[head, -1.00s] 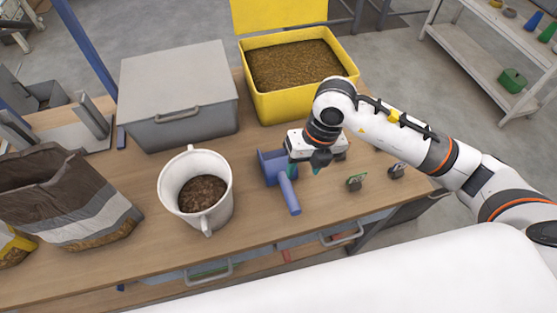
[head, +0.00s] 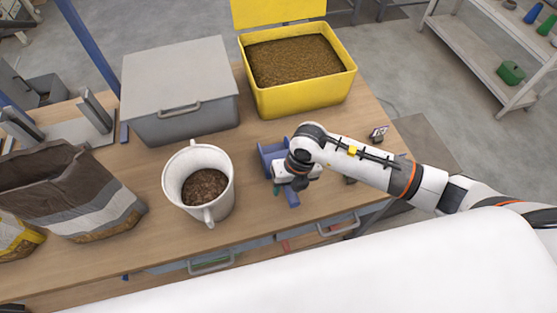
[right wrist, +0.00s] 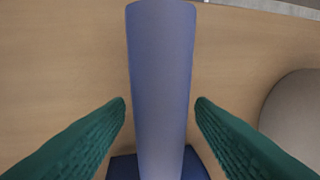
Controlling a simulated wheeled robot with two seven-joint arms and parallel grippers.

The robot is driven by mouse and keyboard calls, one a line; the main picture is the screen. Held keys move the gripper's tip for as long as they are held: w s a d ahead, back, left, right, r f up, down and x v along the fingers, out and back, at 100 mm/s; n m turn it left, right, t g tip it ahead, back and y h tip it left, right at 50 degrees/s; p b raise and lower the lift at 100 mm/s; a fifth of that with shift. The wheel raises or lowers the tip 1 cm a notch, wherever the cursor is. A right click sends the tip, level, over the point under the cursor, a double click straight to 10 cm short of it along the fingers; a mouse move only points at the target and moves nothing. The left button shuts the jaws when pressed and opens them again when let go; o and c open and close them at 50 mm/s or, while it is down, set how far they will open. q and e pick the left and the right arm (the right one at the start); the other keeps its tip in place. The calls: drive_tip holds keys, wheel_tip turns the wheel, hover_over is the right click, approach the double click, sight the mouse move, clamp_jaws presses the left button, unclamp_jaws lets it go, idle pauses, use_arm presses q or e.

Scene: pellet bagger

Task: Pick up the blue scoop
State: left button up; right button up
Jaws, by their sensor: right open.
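The blue scoop (head: 293,197) lies on the wooden table, right of the white bucket. My right gripper (head: 283,190) is over it and hides part of its handle. In the right wrist view the scoop's handle (right wrist: 161,75) runs up the middle, with its darker blue body (right wrist: 125,168) at the bottom. The two green fingers of my right gripper (right wrist: 160,105) stand apart on either side of the handle, with a gap at each side. The gripper is open and holds nothing. My left gripper is not in view.
The white bucket (head: 222,204) of brown pellets stands left of the scoop. A yellow bin (head: 300,104) of pellets and a grey lidded box (head: 185,128) stand behind. An open bag (head: 75,205) is at the left. Small items lie to the right, partly behind my arm.

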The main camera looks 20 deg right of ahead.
clamp_jaws()
drive_tip(key=shift+r, duration=0.1)
